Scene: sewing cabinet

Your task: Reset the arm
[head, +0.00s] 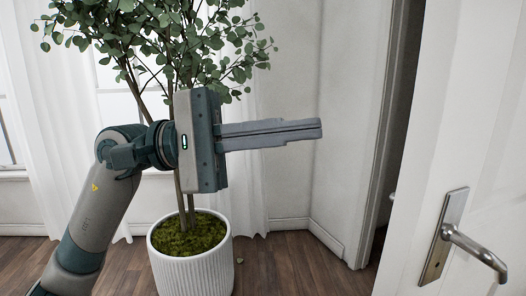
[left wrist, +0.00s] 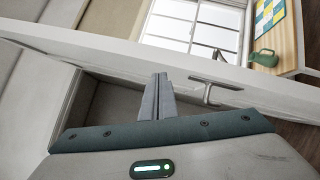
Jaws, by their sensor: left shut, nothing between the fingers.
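My left arm (head: 105,190) reaches up from the lower left in the head view. Its gripper (head: 320,129) is shut and empty, with its fingers pressed together and pointing right. The gripper is raised in front of the potted plant's stems, and its fingertips stop left of the white door in the picture. In the left wrist view the shut fingers (left wrist: 160,80) point towards the white door (left wrist: 120,49), with the door handle (left wrist: 212,92) just right of the fingertips. My right gripper is not in view.
A leafy plant in a white ribbed pot (head: 191,268) stands on the wooden floor behind my left arm. The white door (head: 490,150) with a metal handle (head: 470,242) fills the right side. The left wrist view shows a green watering can (left wrist: 264,58) on a wooden surface.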

